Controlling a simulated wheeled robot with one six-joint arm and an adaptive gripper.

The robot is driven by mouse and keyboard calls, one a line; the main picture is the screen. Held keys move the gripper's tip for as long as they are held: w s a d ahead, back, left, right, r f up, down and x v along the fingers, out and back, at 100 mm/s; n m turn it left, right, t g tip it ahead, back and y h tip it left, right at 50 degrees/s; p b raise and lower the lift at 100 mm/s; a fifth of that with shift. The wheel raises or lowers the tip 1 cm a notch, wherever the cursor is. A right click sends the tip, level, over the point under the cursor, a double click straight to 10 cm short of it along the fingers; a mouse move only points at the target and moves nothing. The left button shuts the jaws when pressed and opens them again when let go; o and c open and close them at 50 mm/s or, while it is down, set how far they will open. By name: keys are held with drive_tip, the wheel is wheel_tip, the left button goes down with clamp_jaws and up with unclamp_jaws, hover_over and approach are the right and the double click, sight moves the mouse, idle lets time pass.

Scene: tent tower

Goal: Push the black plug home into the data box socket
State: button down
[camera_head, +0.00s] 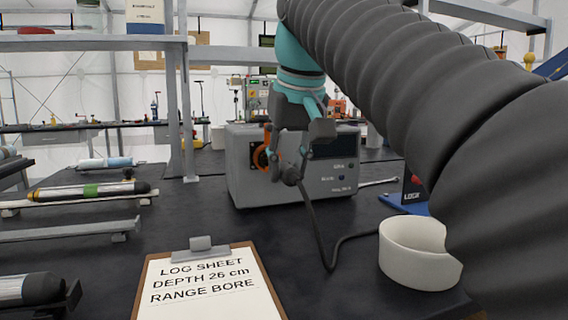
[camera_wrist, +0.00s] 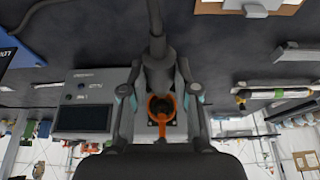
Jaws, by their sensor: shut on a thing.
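The grey data box (camera_head: 334,172) stands on the dark bench, with a dark display and labels on its front. Its socket (camera_head: 259,156), ringed in orange, is on the front towards the left. My gripper (camera_head: 291,165) is in front of the box, shut on the black plug (camera_head: 290,176), whose cable hangs to the bench. In the wrist view the plug (camera_wrist: 158,72) is between the fingers, and the orange ring (camera_wrist: 161,108) shows just past its end. The plug's front end overlaps the ring's edge there; I cannot tell whether it is in the socket.
A log sheet clipboard (camera_head: 207,285) lies in front, reading depth 26 cm. A white cup-like ring (camera_head: 411,253) stands at right, near the cable (camera_head: 322,240). A blue-based item (camera_head: 405,200) is right of the box. Rods on rails (camera_head: 80,191) are at left.

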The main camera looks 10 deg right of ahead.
drive_tip(key=shift+r, duration=0.1)
drive_tip(key=shift+w+a+p, duration=0.25)
drive_tip(key=shift+w+p, duration=0.55)
drive_tip(key=shift+w, duration=0.4)
drive_tip(key=shift+w+a+p, duration=0.2)
drive_tip(key=shift+w+p, duration=0.55)
drive_tip(key=shift+w, duration=0.85)
drive_tip(key=shift+w+a, duration=0.2)
drive_tip(key=shift+w, duration=0.5)
drive_tip(key=shift+w+a, duration=0.15)
drive_tip(key=shift+w, duration=0.5)
drive_tip(key=c, duration=0.8)
unclamp_jaws()
drive_tip(key=shift+v, duration=3.65)
drive_tip(key=shift+s, duration=0.1)
